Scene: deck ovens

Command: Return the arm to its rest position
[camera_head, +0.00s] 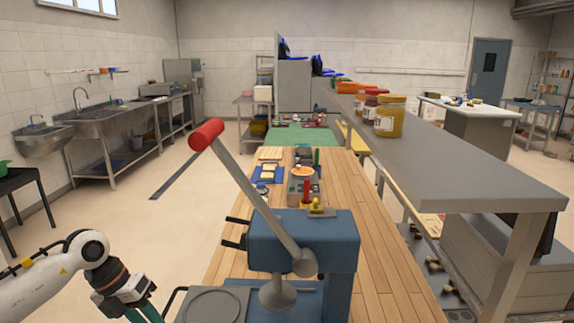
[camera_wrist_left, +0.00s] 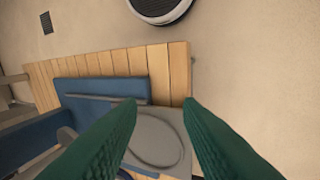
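My left arm comes in from the lower left in the head view, bent, with its gripper (camera_head: 148,312) low at the left of the wooden counter. In the left wrist view its two green fingers (camera_wrist_left: 162,104) stand wide apart with nothing held between them. Beyond the fingers lies the grey plate with a round ring (camera_wrist_left: 158,138) of the blue press (camera_wrist_left: 88,90). In the head view the blue press (camera_head: 328,240) stands on the counter, its lever raised and ending in a red grip (camera_head: 206,134). The right gripper is not in view.
The wooden counter (camera_head: 380,270) carries small items farther back, including a blue tray (camera_head: 268,174). A grey shelf (camera_head: 460,165) with jars (camera_head: 389,116) runs along the right. Open floor (camera_head: 165,235) lies left of the counter. A dark table (camera_head: 22,180) stands at the far left.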

